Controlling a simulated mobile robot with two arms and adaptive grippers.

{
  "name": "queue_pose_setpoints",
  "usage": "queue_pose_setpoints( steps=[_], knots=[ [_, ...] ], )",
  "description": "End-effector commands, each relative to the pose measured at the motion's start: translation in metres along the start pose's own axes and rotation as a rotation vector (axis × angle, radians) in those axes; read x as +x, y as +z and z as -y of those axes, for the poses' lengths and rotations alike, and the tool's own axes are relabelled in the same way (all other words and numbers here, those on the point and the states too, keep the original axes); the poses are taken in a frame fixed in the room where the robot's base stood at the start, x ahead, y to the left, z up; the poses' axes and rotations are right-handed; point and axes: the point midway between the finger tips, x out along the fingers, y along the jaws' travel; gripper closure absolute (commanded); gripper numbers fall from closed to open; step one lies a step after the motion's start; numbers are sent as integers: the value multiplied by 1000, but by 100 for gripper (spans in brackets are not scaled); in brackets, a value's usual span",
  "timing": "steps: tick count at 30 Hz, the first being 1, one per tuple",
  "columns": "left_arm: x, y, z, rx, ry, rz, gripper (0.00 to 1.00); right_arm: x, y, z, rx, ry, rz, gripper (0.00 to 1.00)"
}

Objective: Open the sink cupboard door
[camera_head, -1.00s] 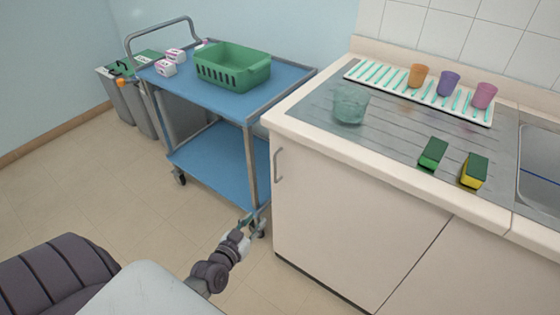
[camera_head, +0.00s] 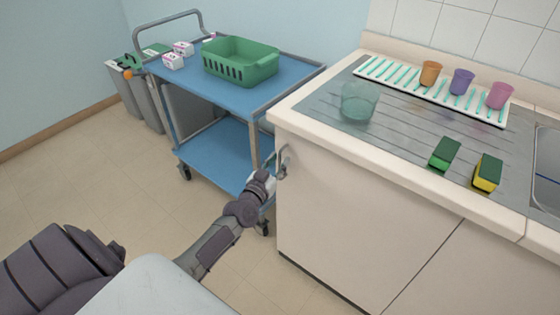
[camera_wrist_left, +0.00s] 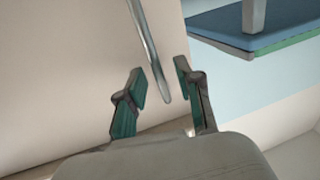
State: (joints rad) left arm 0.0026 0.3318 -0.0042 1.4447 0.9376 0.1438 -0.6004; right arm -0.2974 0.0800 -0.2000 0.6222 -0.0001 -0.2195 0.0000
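The sink cupboard door (camera_head: 350,220) is a cream panel under the counter, and it is shut. Its metal bar handle (camera_head: 282,160) is near the door's upper left edge. My left gripper (camera_head: 277,168) is at the handle. In the left wrist view the door (camera_wrist_left: 70,80) fills the left side, and the handle (camera_wrist_left: 150,50) comes down between the two open fingers of my left gripper (camera_wrist_left: 162,84). The fingers stand apart on either side of the bar's lower end, and I see no grip on it. My right gripper is not in view.
A blue two-shelf trolley (camera_head: 215,92) with a green basket (camera_head: 240,62) stands close to the left of the cupboard. The counter holds a glass bowl (camera_head: 359,101), two sponges (camera_head: 445,153) and several cups. Floor (camera_head: 110,180) is open at the left.

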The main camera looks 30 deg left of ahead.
Motion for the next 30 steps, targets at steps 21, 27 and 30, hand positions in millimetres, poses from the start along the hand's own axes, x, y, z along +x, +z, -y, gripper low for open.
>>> queue_pose_setpoints(
  steps=[21, 27, 30],
  knots=[
    [13, 0, 0, 0, 1, 1, 100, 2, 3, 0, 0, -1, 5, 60],
    [13, 0, 0, 0, 1, 1, 100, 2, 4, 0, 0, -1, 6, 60],
    [13, 0, 0, 0, 1, 1, 100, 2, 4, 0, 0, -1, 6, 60]
  ],
)
